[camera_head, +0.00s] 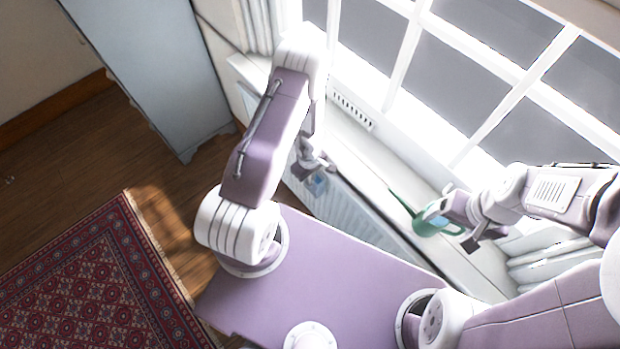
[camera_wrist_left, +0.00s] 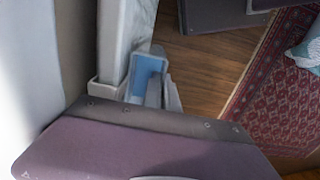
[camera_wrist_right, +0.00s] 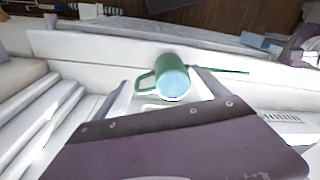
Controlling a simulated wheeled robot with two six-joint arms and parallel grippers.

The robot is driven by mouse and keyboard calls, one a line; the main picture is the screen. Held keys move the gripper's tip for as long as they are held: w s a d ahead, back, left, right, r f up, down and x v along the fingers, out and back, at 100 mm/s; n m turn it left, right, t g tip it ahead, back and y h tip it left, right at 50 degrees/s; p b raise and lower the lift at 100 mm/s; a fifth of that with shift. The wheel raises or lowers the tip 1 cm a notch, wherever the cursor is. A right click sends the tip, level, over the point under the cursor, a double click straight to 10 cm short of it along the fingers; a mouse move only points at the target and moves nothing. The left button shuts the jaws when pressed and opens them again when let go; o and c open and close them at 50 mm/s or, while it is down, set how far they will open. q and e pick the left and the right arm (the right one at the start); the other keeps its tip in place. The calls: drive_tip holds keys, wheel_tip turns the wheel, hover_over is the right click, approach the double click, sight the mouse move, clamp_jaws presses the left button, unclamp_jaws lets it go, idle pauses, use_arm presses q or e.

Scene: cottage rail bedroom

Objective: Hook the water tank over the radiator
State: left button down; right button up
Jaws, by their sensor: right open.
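The water tank (camera_head: 318,184) is a small light-blue container beside the white radiator (camera_head: 343,207), below the window sill. My left gripper (camera_head: 314,171) is right above it, at the radiator's upper edge. In the left wrist view the tank (camera_wrist_left: 149,66) shows between the narrowly spaced fingers, which look shut on it. Whether it touches the radiator cannot be told. My right gripper (camera_head: 474,232) is open over the sill. The green watering can (camera_head: 432,222) stands in front of its fingers, and shows between them in the right wrist view (camera_wrist_right: 172,82).
The window sill (camera_head: 375,168) runs above the radiator, with a vent (camera_head: 352,110) set in it. A grey-blue cabinet (camera_head: 150,60) stands at the left. A red patterned rug (camera_head: 100,285) lies on the wooden floor. The watering can's long spout points along the sill.

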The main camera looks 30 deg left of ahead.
use_arm(q)
drive_tip(key=c, duration=1.6)
unclamp_jaws()
drive_tip(key=shift+s, duration=0.1)
wheel_tip(320, 180, up, 9)
drive_tip(key=p, duration=0.9)
drive_tip(key=shift+a+r, duration=0.1)
